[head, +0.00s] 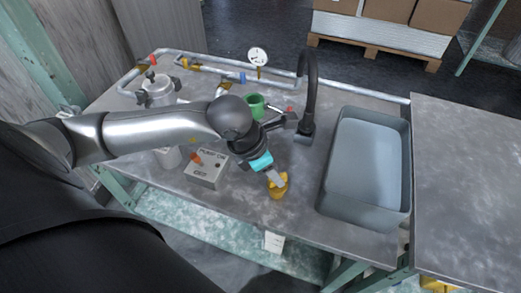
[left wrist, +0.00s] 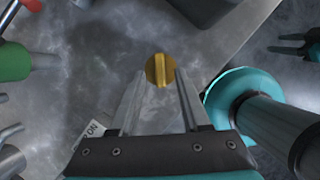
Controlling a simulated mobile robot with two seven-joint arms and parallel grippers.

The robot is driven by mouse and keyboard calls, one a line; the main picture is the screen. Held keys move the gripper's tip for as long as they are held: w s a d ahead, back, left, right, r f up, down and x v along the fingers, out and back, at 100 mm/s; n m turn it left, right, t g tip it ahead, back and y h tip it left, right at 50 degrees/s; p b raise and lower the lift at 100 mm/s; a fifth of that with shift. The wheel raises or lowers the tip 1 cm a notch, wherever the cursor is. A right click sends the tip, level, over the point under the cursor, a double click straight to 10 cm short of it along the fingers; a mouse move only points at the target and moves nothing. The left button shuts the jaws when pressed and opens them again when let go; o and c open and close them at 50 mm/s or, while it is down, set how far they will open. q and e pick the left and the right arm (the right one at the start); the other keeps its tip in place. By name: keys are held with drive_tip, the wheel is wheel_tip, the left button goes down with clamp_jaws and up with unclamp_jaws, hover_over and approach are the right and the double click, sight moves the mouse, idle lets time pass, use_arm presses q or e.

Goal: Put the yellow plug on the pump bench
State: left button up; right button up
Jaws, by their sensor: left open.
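The yellow plug (head: 278,187) stands on the grey metal pump bench (head: 237,197) near its front edge, right of the pump switch box. In the left wrist view its round ridged top (left wrist: 160,70) shows near the centre. My left gripper (head: 272,178) reaches down over the plug from behind it. Its jaws are open, and in the left wrist view the plug sits at the gap between the two fingertips (left wrist: 159,78). I cannot tell whether a finger touches it. A dark forked part with teal at the upper right of the left wrist view may be my right gripper; its jaws are unclear.
The switch box (head: 207,170) stands left of the plug. A grey basin (head: 365,212) is to the right, with a black curved spout (head: 309,95) behind. Bare bench lies between plug and basin.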

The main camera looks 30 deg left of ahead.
use_arm(q)
drive_tip(key=p+v, duration=0.2)
drive_tip(key=v, duration=0.7)
drive_tip(key=shift+r+p, duration=0.35)
use_arm(e)
drive_tip(key=s+d+f, duration=0.2)
drive_tip(key=s+f, duration=0.1)
drive_tip(key=f, duration=0.2)
drive_tip(key=shift+d, duration=0.2)
